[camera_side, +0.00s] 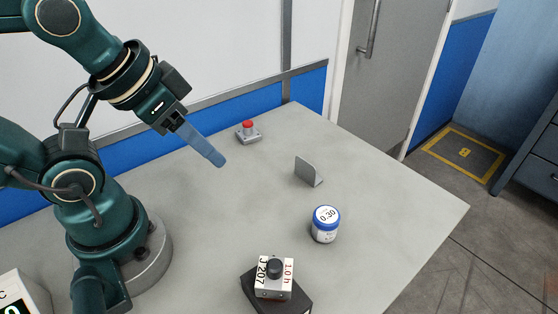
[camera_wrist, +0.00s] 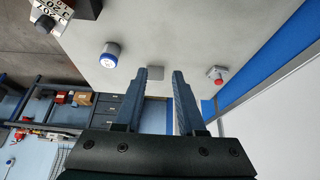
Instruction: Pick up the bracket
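The bracket (camera_side: 309,171) is a small grey angled plate standing on the table right of the middle in the side view. In the wrist view the bracket (camera_wrist: 155,73) is a small grey patch that shows between my fingertips, farther off than they are. My gripper (camera_side: 219,161) is in the air up and left of the bracket, apart from it. In the wrist view my gripper (camera_wrist: 160,72) has its two fingers spread, with nothing held between them. In the side view the fingers overlap and look like one.
A blue-lidded jar (camera_side: 325,225) stands in front of the bracket. A red-button box (camera_side: 248,131) stands behind and left of it. A labelled block with a dark knob (camera_side: 274,278) sits on a black base at the front. The grey table (camera_side: 390,200) is clear around the bracket.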

